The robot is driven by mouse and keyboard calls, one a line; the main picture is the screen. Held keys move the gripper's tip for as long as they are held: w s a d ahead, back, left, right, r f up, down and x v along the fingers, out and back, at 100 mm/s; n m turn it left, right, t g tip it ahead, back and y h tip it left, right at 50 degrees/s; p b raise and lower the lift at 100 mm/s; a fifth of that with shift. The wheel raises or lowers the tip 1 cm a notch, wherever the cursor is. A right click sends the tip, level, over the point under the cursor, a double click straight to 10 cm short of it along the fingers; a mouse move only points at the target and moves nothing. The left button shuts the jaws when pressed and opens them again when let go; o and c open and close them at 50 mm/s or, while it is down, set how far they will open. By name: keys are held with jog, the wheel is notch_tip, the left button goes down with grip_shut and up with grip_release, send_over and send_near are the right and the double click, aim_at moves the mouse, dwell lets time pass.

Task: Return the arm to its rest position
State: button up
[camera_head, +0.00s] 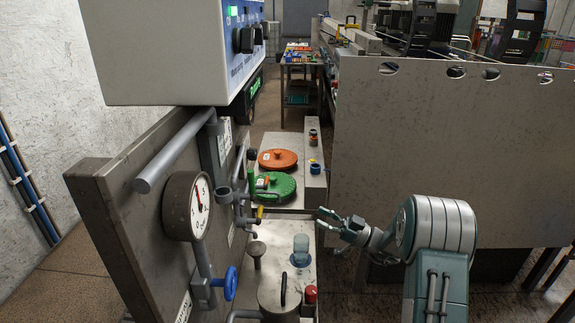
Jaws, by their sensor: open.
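My gripper (326,222) is in the middle of the head view, at the end of my grey-green arm, which comes in from the lower right. Its fingers point left and look apart, with nothing between them. It is just right of the metal counter (263,238), near the counter's right edge. I cannot tell its exact height above that edge. A clear bluish cup (301,246) stands on the counter, below and left of the fingers, apart from them.
A panel with a pressure gauge (188,206), pipes and a blue valve (230,283) stands left. A green lid (275,187) and an orange lid (278,159) lie farther back. A lidded metal pot (280,297) is in front. A large metal panel (430,150) blocks the right.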

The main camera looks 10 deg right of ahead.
jog(key=s+a+r+m+g+h, duration=0.2)
jog(key=s+a+r+g+h, duration=0.15)
jog(key=s+a, duration=0.35)
jog(key=s+a+r+m+g+h, duration=0.25)
jog(key=s+a+g+h, duration=0.2)
jog(key=s, duration=0.55)
jog(key=s+d+r+m+t+h, duration=0.1)
jog(key=s+d+m+t+h, duration=0.1)
jog(key=s+d+m+h, duration=0.2)
jog(key=s+d+m+t+h, duration=0.3)
jog(key=s+d+m+h, duration=0.1)
jog(key=s+h, duration=0.5)
jog(key=shift+s+d+r+m+t, duration=0.35)
jog(key=shift+s+m, duration=0.2)
jog(key=shift+s, duration=0.6)
jog(key=shift+a, duration=0.15)
